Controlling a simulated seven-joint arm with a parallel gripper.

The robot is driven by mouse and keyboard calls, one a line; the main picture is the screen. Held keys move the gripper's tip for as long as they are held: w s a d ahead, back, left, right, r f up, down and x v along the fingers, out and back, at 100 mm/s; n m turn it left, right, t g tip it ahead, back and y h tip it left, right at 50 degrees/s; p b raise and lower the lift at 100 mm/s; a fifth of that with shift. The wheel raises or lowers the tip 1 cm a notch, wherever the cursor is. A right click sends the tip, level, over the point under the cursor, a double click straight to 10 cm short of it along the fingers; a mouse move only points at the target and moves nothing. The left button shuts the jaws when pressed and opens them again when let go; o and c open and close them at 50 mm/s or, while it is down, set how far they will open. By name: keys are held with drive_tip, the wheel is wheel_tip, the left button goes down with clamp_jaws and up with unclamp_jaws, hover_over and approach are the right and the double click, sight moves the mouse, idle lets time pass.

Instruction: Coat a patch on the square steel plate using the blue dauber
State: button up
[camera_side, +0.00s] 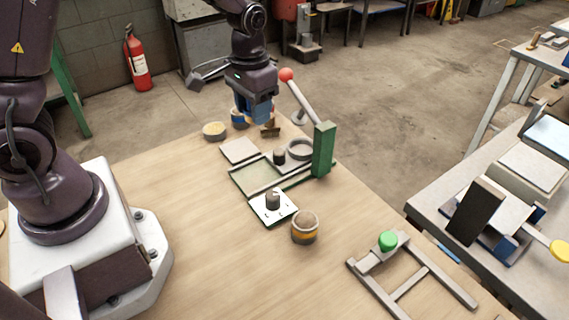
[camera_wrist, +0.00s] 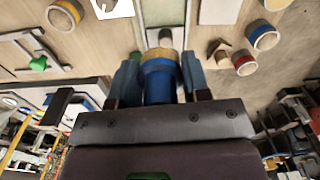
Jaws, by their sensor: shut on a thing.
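My gripper (camera_side: 257,115) hangs over the far end of the wooden table. In the wrist view my gripper (camera_wrist: 158,88) is shut on the blue dauber (camera_wrist: 158,80), a blue cylinder with a tan end pointing away from the palm. In the side view the dauber is hard to tell from the blue jaws. A plain pale square plate, likely the steel plate (camera_side: 239,150), lies flat left of and nearer than my gripper. It also shows at the top of the wrist view (camera_wrist: 220,10). The dauber is apart from it.
A shallow tray (camera_side: 240,184) and a green post (camera_side: 323,150) with a red-knobbed lever stand beside the plate. A white card with a dark knob (camera_side: 272,203), a yellow-banded pot (camera_side: 304,228) and a blue-banded pot (camera_wrist: 263,36) are nearby.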

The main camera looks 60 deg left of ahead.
drive_tip(key=d+r+m, duration=0.1)
drive_tip(key=d, duration=0.2)
hover_over(253, 145)
drive_tip(key=a, duration=0.1)
wheel_tip(253, 145, down, 10)
drive_tip(key=shift+a+f, duration=0.15)
drive_tip(key=shift+f, duration=3)
drive_tip(key=shift+s+f, duration=0.4)
drive_tip(key=shift+f, duration=0.25)
drive_tip(key=shift+s, duration=3.4)
drive_tip(key=shift+w, duration=3.85)
drive_tip(key=shift+d, duration=0.55)
drive_tip(key=shift+s+d, duration=0.1)
drive_tip(key=shift+s, duration=3.85)
drive_tip(key=shift+w, duration=3.95)
wheel_tip(253, 145, up, 8)
